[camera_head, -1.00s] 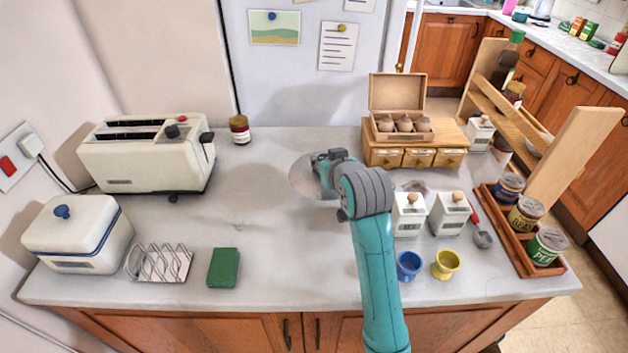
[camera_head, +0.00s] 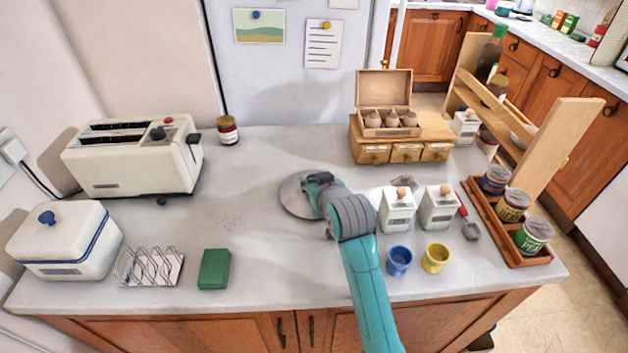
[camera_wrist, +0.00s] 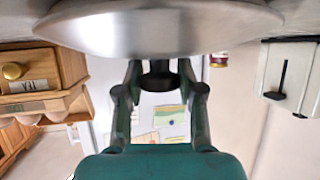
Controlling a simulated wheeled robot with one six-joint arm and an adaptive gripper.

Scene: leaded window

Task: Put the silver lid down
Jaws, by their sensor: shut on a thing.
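The silver lid (camera_head: 296,196) is a round, shiny metal disc low over the middle of the worktop; I cannot tell whether it touches the surface. My gripper (camera_head: 318,190) is at its right side and hides part of it. In the wrist view the lid (camera_wrist: 160,28) spans the top of the picture. There my gripper (camera_wrist: 158,72) is shut on its dark knob (camera_wrist: 160,80).
Two white canisters (camera_head: 397,212) stand right of my gripper, with blue (camera_head: 399,262) and yellow (camera_head: 436,258) egg cups in front. A wooden drawer box (camera_head: 440,130) is behind. A toaster (camera_head: 130,160) and green block (camera_head: 213,270) stand left. The worktop (camera_head: 235,215) left of the lid is clear.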

